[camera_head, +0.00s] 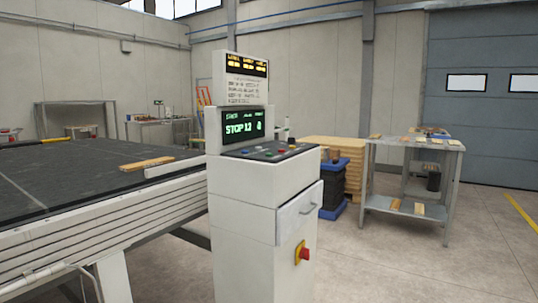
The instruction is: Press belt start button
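A white control cabinet (240,220) stands upright in the middle of the view. Its dark sloped panel (268,150) carries several small coloured buttons, including a blue one, a red one and a green one. They are too small for me to read any labels, so I cannot tell which one starts the belt. A screen (241,126) above the panel shows green text reading "STOP 1.2". The dark conveyor belt (75,172) lies to the left of the cabinet. Neither of my grippers is in view.
A wooden board (147,163) lies on the belt. A red switch on yellow (302,252) and a handled drawer (299,212) are on the cabinet's front. A grey table (411,147) with wood pieces stands at right. The concrete floor (400,270) at front right is clear.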

